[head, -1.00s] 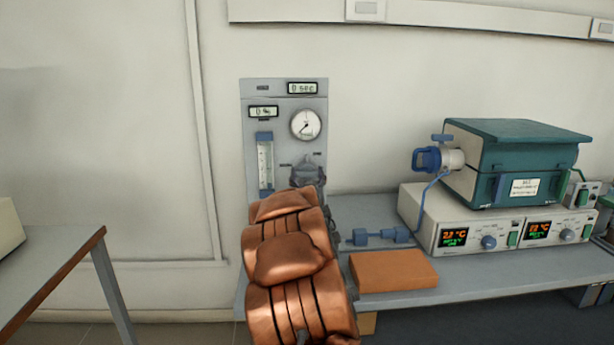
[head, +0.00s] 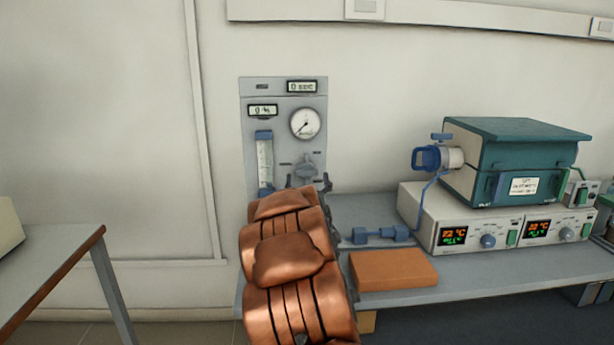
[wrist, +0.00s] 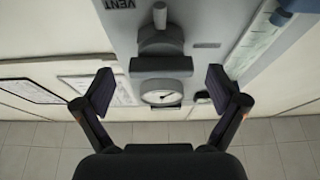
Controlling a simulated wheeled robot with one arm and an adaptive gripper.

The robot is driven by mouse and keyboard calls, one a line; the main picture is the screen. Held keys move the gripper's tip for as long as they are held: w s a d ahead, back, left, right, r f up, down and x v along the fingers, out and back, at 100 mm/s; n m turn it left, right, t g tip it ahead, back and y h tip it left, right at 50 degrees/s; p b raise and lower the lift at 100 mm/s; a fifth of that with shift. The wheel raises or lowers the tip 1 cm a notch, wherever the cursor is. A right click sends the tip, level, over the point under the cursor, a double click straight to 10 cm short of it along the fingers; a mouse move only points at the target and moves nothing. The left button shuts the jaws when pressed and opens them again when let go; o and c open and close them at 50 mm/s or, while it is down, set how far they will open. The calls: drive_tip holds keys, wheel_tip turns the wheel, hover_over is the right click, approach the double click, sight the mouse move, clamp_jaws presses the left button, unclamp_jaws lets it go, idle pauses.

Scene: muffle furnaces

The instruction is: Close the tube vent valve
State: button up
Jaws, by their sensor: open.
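A grey control panel (head: 284,92) stands upright against the wall. Its grey valve knob (head: 306,170) sits below the round gauge (head: 305,123). In the wrist view, which is upside down, the knob (wrist: 160,40) has a pale pointer, and a "VENT" label (wrist: 118,4) is printed beside it. My gripper (wrist: 160,84) is open and empty, its two fingers spread on either side of the gauge and knob in that view. In the head view my gripper (head: 308,185) is just below the knob, mostly hidden behind my copper-coloured arm. Contact with the knob does not show.
A flowmeter (head: 264,160) is on the panel's left side. On the bench (head: 480,280) to the right are a blue tube fitting (head: 380,235), an orange-brown block (head: 392,270) and a teal furnace (head: 525,150) on a white controller. A table (head: 50,265) stands at left.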

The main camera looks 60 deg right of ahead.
drive_tip(key=v, duration=0.5)
drive_tip(key=shift+s+a+f, duration=0.1)
drive_tip(key=shift+f, duration=0.05)
idle(0.7)
